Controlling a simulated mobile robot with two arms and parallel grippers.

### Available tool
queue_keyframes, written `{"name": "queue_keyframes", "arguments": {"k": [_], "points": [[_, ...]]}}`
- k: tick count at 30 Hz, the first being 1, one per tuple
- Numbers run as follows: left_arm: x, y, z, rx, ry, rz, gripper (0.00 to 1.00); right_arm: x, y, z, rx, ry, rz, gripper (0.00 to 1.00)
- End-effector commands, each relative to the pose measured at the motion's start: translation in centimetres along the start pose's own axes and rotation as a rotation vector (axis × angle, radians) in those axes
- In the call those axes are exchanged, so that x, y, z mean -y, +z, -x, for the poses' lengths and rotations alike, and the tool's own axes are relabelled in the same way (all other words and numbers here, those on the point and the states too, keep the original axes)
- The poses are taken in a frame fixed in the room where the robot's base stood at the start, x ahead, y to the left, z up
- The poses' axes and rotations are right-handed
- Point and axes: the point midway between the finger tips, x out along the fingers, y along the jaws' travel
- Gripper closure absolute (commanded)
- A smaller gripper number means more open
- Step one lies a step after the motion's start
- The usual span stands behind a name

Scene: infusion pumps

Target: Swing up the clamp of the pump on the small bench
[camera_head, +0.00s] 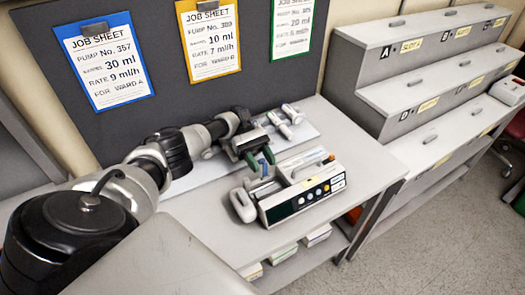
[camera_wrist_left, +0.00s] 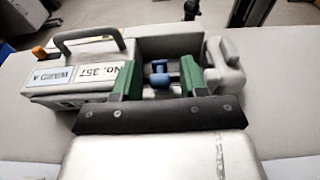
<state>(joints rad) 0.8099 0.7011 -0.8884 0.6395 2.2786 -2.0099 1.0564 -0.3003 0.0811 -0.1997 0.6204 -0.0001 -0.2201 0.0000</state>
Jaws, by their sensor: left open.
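The pump (camera_head: 302,207) stands on the small bench (camera_head: 236,238), with lit buttons and a screen on its front. In the left wrist view the pump (camera_wrist_left: 70,82) has a carry handle and a label reading No. 357. A small blue part, apparently the clamp (camera_head: 268,155), shows near its back left; it also shows in the left wrist view (camera_wrist_left: 160,77). My left gripper (camera_head: 257,161) is open above the pump's back. In the wrist view its green fingers (camera_wrist_left: 161,80) stand on either side of the blue part, with gaps visible. My right gripper is out of view.
Several syringes (camera_head: 285,122) lie on a pale mat behind the pump. A dark board with three job sheets (camera_head: 103,62) rises behind the bench. A stepped grey rack (camera_head: 400,70) with slot labels stands to the right. Bare bench top lies right of the pump.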

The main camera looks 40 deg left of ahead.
Motion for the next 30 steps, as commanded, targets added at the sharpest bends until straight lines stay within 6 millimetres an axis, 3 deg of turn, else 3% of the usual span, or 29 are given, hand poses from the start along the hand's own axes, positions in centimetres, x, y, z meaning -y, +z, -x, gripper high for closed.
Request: {"name": "queue_keyframes", "arguments": {"k": [5,11,24,30], "points": [[0.0,0.8,0.1,0.001,-0.001,-0.001,0.57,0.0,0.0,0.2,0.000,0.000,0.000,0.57],[0.1,4.0,0.9,-0.001,0.001,-0.005,0.57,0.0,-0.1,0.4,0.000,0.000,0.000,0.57],[-3.8,10.2,-5.7,0.001,-0.003,-0.005,0.57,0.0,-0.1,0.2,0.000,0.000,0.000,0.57],[-4.9,12.1,-7.5,0.000,-0.001,-0.002,0.57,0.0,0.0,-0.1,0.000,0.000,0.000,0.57]]}}
